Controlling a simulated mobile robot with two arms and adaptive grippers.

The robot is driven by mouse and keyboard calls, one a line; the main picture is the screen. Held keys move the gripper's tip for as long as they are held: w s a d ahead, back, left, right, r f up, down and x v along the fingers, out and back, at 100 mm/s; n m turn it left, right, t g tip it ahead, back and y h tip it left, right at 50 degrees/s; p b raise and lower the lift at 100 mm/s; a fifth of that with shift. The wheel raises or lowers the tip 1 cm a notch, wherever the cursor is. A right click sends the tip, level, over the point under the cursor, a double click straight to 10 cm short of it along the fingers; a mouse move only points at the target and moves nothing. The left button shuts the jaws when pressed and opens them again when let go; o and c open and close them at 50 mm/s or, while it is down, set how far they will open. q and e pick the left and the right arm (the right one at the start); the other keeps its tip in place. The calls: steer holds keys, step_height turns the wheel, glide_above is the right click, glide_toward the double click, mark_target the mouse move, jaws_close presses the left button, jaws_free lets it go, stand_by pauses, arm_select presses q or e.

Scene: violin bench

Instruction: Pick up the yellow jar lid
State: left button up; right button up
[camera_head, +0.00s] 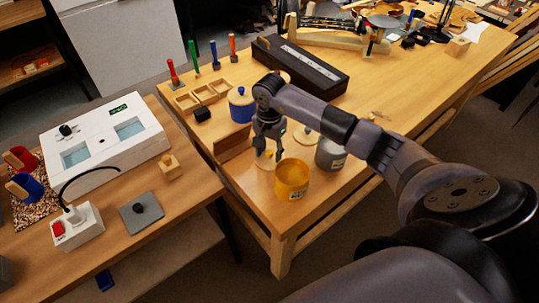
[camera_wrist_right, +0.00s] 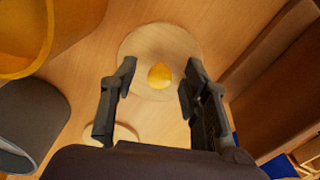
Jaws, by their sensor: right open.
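The yellow jar lid (camera_wrist_right: 142,47) is a pale wooden disc with a yellow knob (camera_wrist_right: 160,76), lying flat on the bench in the right wrist view. In the head view the lid (camera_head: 264,163) is partly hidden by my right gripper (camera_head: 268,153). My right gripper (camera_wrist_right: 157,88) is open and empty, above the lid, with the knob showing between its two fingers. The open yellow jar (camera_head: 292,180) stands just right of the lid in the head view. My left gripper is not in view.
A grey jar (camera_head: 331,154) and another lid (camera_head: 306,136) are close by on the right. A blue jar (camera_head: 241,106), a wooden block (camera_head: 233,142) and a divided tray (camera_head: 202,95) are to the left. A long dark case (camera_head: 300,67) lies behind.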

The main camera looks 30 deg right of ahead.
steer(key=shift+f, duration=0.1)
jaws_close()
stand_by(0.5)
